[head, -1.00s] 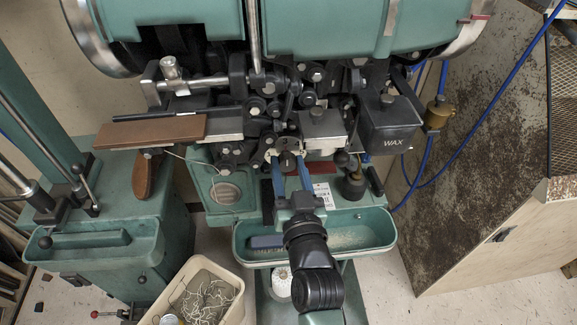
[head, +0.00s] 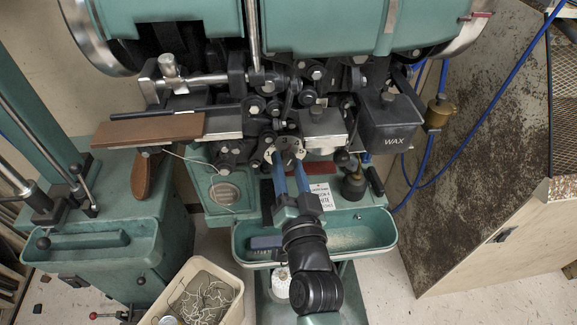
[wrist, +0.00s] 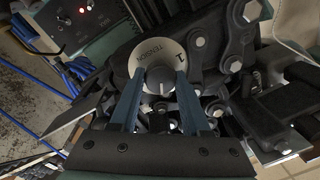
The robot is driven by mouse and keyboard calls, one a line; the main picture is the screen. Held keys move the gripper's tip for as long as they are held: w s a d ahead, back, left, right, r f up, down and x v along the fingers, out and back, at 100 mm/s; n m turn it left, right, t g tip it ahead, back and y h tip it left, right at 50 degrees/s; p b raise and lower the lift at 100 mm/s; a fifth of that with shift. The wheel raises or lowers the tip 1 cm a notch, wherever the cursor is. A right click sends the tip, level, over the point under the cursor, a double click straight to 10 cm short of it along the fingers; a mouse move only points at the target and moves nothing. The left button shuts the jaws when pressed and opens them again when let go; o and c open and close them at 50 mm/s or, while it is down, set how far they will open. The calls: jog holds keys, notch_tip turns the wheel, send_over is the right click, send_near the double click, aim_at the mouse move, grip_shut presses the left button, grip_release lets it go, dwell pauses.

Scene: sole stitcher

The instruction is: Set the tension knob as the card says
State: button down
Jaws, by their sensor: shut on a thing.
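In the head view my gripper (head: 286,166) reaches up to the dark knob (head: 288,158) below the machine's linkages. Most of the dial's scale is hidden.
A green tray (head: 360,240) lies below my gripper. The WAX box (head: 393,125) and a small oil can (head: 353,185) are to the right. Dark linkages (wrist: 240,65) crowd the knob's right side. A bin of thread (head: 235,290) stands at lower left.

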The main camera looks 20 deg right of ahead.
jog(key=shift+m, duration=1.9)
jog(key=shift+a+f, duration=0.1)
jog(key=shift+c, duration=1.9)
grip_release()
jog(key=v, duration=1.3)
jog(key=shift+a+f, duration=0.1)
